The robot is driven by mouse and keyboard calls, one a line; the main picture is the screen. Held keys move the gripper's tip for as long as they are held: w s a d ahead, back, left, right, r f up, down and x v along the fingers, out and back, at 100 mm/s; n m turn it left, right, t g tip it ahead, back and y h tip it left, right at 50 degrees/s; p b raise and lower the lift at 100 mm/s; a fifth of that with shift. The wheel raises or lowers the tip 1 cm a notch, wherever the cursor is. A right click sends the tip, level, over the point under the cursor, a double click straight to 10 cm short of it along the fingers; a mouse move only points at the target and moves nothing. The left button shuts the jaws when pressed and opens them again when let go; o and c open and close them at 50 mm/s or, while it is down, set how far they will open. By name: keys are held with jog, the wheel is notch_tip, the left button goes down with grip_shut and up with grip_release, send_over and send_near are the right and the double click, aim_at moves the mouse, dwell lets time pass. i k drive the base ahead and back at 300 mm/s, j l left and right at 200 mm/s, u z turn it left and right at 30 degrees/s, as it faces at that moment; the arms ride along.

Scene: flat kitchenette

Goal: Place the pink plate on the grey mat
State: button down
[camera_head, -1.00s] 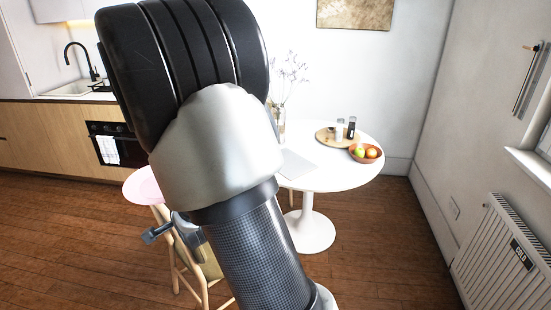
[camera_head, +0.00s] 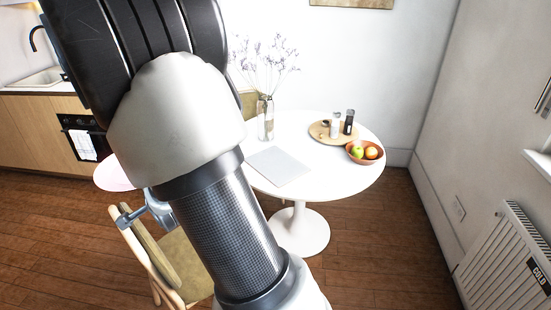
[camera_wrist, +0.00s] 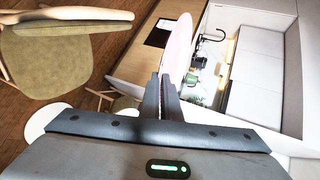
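The pink plate (camera_head: 117,176) shows left of my arm in the head view, partly hidden behind it. In the wrist view the plate (camera_wrist: 180,48) is seen nearly edge-on, rising from between the fingers. My gripper (camera_wrist: 164,84) is shut on the plate's edge. In the head view my gripper (camera_head: 152,210) is partly covered by my arm, above the chair. The grey mat (camera_head: 279,166) lies flat and bare on the white round table (camera_head: 335,183), right of the gripper and plate.
A wooden chair (camera_head: 180,262) with an olive seat stands at the table's near left. A vase with dry stems (camera_head: 265,120), a round tray (camera_head: 320,134) with shakers, and a fruit bowl (camera_head: 365,157) stand on the table. A radiator (camera_head: 505,260) is at the right wall.

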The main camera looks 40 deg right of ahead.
aim_at(276, 164)
jog(key=i+l, duration=0.25)
jog(key=l, duration=0.15)
jog(key=i+l, duration=0.2)
jog(key=l, duration=0.2)
jog(key=i+l, duration=0.25)
jog(key=l, duration=0.15)
